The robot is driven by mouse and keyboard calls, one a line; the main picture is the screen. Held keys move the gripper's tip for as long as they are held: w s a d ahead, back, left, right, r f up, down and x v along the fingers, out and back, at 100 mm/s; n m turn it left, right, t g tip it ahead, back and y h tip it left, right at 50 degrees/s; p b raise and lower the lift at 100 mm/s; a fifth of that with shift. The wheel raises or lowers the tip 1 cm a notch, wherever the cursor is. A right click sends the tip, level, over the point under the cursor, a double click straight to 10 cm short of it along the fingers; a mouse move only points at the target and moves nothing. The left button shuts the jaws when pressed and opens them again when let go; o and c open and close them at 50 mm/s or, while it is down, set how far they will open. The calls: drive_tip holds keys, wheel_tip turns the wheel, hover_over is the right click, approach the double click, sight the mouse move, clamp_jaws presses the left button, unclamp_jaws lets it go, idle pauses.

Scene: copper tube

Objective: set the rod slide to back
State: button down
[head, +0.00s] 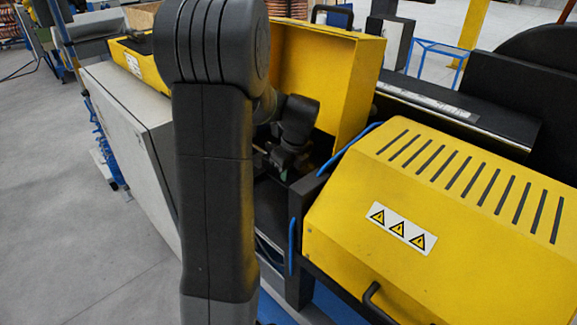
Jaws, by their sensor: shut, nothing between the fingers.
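My gripper (284,158) is small and dark in the head view, down inside the open bay between the raised yellow cover (325,70) and the slotted yellow housing (440,190). It is shut with nothing held. My own arm hides its left side and much of the bay. Small brass-coloured parts show beside the gripper, but I cannot tell whether they belong to the rod slide. The rod slide cannot be made out, nor can its position or any contact with the gripper.
The slotted housing, with a warning label (398,228) and a black handle (378,303), bounds the bay on the right. A grey cabinet (135,150) stands at left. A dark rail (440,110) runs behind the housing. Bare floor (60,210) lies open at left.

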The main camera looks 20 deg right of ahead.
idle(0.3)
drive_tip(key=shift+w+a+r+p, duration=0.1)
drive_tip(key=shift+w+a+p, duration=0.05)
drive_tip(key=shift+w+p, duration=0.2)
drive_tip(key=w, duration=0.1)
drive_tip(key=w+a+p, duration=0.1)
drive_tip(key=w, duration=0.2)
drive_tip(key=shift+w+a+p, duration=0.3)
drive_tip(key=shift+w+p, duration=0.05)
drive_tip(key=shift+p, duration=0.05)
drive_tip(key=shift+d+r, duration=0.1)
drive_tip(key=shift+r, duration=0.05)
drive_tip(key=p+v, duration=0.7)
drive_tip(key=v, duration=0.2)
drive_tip(key=shift+s+r, duration=0.1)
drive_tip(key=shift+s, duration=0.1)
drive_tip(key=shift+s+r+p, duration=0.1)
drive_tip(key=shift+r+p, duration=0.1)
drive_tip(key=shift+p, duration=0.15)
drive_tip(key=shift+f, duration=0.2)
